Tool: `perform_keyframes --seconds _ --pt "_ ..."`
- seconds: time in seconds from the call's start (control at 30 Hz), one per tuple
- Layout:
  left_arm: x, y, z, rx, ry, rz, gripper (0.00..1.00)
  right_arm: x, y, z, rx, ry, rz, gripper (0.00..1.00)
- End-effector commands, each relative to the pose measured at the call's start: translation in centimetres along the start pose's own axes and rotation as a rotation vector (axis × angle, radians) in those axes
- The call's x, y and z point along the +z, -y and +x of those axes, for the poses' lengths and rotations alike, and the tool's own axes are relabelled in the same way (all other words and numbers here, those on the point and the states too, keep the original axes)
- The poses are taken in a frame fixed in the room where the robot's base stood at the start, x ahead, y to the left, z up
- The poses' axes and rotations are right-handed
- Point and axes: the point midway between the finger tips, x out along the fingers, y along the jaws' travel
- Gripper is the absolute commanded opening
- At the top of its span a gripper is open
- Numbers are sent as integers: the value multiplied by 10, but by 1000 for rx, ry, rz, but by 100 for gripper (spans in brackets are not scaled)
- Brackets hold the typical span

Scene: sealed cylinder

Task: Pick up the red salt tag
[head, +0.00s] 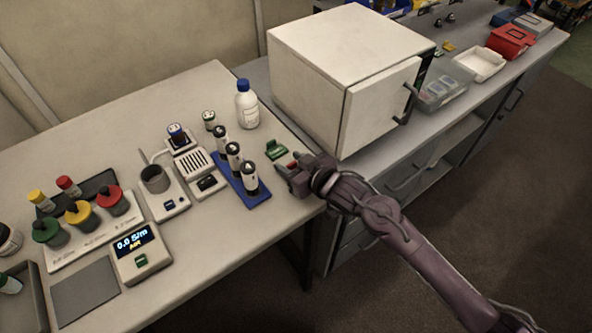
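A small patch of red (293,165) shows at the fingers of my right gripper (288,171), near the right edge of the table. It looks like the red salt tag, but the fingers and hand cover most of it. I cannot tell whether the fingers are closed on it or only around it. A green tag (277,149) lies on the table just beyond the gripper. My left gripper is not in view.
A blue rack (256,199) with several dark vials stands left of the gripper. A white bottle (246,108) with a blue cap stands behind. A white box-shaped oven (345,70) is close on the right. Meters and colored-capped jars fill the left side.

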Motion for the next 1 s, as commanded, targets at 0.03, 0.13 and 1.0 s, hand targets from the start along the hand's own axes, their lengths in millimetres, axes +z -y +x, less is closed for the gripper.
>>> perform_keyframes --seconds 0.03,0.13,1.0 --pt "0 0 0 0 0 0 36 0 0 0 0 0 0 36" --pt "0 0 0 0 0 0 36 0 0 0 0 0 0 23" --pt "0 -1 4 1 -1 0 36 -66 0 -27 1 -8 -4 3"
